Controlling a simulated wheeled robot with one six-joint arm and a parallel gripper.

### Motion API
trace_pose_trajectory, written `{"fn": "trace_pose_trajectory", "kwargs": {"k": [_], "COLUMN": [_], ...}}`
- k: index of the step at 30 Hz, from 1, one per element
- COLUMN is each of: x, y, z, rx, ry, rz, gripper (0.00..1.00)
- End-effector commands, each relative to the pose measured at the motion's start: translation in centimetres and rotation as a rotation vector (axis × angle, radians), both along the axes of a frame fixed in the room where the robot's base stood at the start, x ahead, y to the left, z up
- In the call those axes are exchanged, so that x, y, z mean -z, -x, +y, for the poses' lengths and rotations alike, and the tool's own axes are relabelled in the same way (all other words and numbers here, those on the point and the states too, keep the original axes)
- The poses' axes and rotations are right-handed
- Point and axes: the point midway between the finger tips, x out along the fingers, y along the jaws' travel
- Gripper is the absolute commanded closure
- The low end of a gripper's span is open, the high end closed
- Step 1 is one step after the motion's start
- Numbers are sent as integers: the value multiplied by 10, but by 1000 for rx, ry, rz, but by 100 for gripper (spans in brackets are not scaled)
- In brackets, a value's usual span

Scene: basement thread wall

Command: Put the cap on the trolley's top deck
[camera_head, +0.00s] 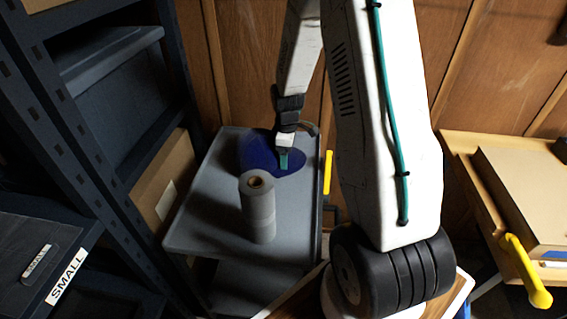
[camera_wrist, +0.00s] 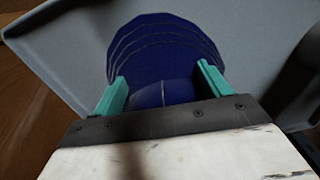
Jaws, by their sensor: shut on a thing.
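The dark blue cap (camera_head: 258,154) is at the far part of the trolley's grey top deck (camera_head: 195,218). My gripper (camera_head: 285,160) points down and is shut on the cap. In the wrist view the cap's ridged brim (camera_wrist: 165,50) reaches out beyond the two green fingers of my gripper (camera_wrist: 165,88), with the grey deck behind it. The cap is over the deck; I cannot tell whether it touches the surface. My gripper and the roll hide part of the cap.
A grey roll (camera_head: 258,212) stands upright on the deck, just in front of the cap. Dark shelving (camera_head: 110,190) stands close on the left. A wooden bench (camera_head: 480,175) with a yellow handle (camera_head: 524,268) is at the right. The deck's front left is clear.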

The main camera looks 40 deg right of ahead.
Motion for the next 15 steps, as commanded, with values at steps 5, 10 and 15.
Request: {"fn": "trace_pose_trajectory", "kwargs": {"k": [5, 10, 15], "x": [26, 33, 33], "y": [0, -1, -1], "z": [2, 2, 3], "rx": [-2, -2, -3], "ry": [-1, 0, 0], "rz": [3, 0, 0], "gripper": [47, 47, 47]}}
